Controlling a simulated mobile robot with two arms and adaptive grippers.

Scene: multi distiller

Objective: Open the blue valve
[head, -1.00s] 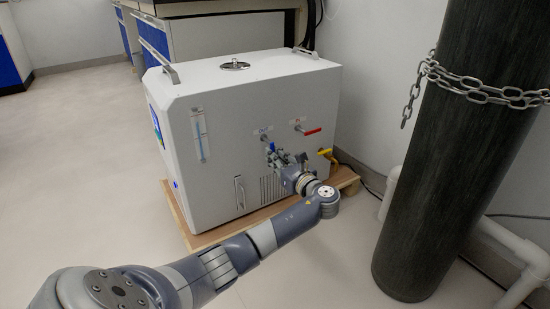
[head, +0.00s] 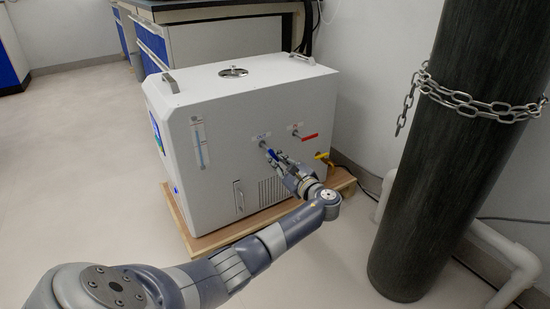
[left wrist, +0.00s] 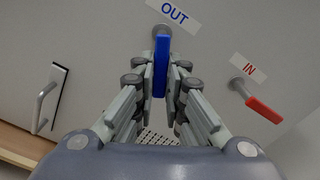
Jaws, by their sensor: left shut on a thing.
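The blue valve handle (left wrist: 161,67) sits under the "OUT" label on the side of the white distiller and points down from its pipe in the left wrist view. In the head view the blue handle (head: 272,154) is partly hidden by my gripper. My left gripper (left wrist: 161,82) has one finger on each side of the handle and is shut on it. In the head view my left gripper (head: 280,160) reaches the machine from the front. My right gripper is not in view.
A red valve handle (head: 309,137) under the "IN" label is to the right, and a yellow handle (head: 322,155) is lower. The white distiller (head: 215,175) stands on a wooden base. A dark chained cylinder (head: 440,170) stands at the right. Floor at the left is clear.

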